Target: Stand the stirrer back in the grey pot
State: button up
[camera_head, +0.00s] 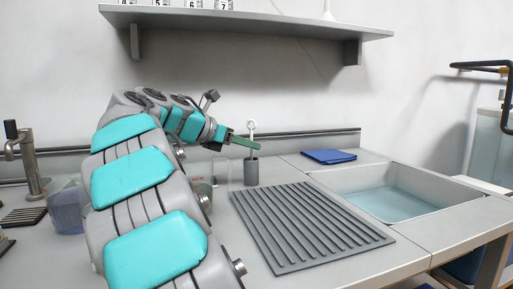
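The grey pot (251,172) is a small dark cylinder standing upright on the counter, just behind the ribbed mat. The white stirrer (252,126) has a looped top and stands roughly upright directly above the pot's mouth. My gripper (248,143) reaches in from the left with its green fingers level across the stirrer's shaft, just above the pot. The fingers hide part of the shaft. I cannot tell whether they grip it, or how far its lower end is inside the pot.
A ribbed grey mat (306,226) lies in front of the pot. A clear container (222,173) stands close to the pot's left. A sink basin (400,193) and a blue cloth (329,156) are at right. A shelf (250,22) hangs above.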

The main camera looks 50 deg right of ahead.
jog(key=v, duration=0.7)
jog(key=shift+a, duration=0.3)
